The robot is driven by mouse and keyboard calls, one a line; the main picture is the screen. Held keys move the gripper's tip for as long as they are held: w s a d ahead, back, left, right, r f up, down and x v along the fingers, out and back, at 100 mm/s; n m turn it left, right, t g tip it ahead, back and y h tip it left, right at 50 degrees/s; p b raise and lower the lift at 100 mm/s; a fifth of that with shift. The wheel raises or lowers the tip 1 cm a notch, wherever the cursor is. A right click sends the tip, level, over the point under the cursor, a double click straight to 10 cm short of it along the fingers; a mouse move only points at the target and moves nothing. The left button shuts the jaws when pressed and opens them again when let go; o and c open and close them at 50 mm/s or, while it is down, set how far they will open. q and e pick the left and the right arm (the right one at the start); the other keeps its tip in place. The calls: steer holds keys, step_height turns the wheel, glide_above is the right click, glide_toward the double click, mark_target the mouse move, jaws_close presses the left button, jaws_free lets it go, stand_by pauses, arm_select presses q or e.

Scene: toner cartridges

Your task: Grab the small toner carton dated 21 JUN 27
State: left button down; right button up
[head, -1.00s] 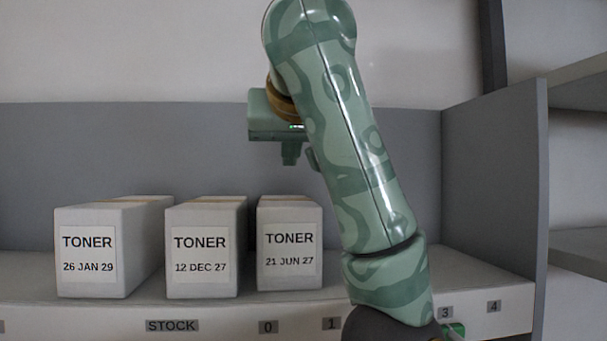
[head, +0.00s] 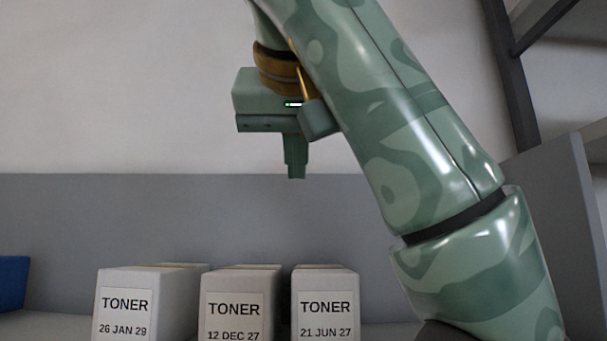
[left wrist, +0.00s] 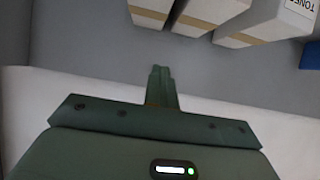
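The small toner carton dated 21 JUN 27 (head: 325,303) is the rightmost of three white cartons standing in a row on the shelf. Its lower edge is cut off by the picture. My left gripper (head: 295,176) hangs above and slightly left of it, fingers down, clear of it. In the left wrist view the fingers (left wrist: 162,75) are together with nothing between them. There the leftmost carton (left wrist: 150,12), partly out of the picture, is the 21 JUN 27 one, judging by the row order. My right gripper is not in view.
The carton dated 12 DEC 27 (head: 237,303) stands close left of it, and the 26 JAN 29 carton (head: 150,300) further left. A blue object (head: 12,283) is at the far left edge. A grey back panel (head: 80,220) rises behind, and a grey side panel (head: 560,200) stands right.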

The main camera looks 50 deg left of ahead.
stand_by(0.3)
arm_select(q)
steer(key=shift+c, duration=2.2)
jaws_free()
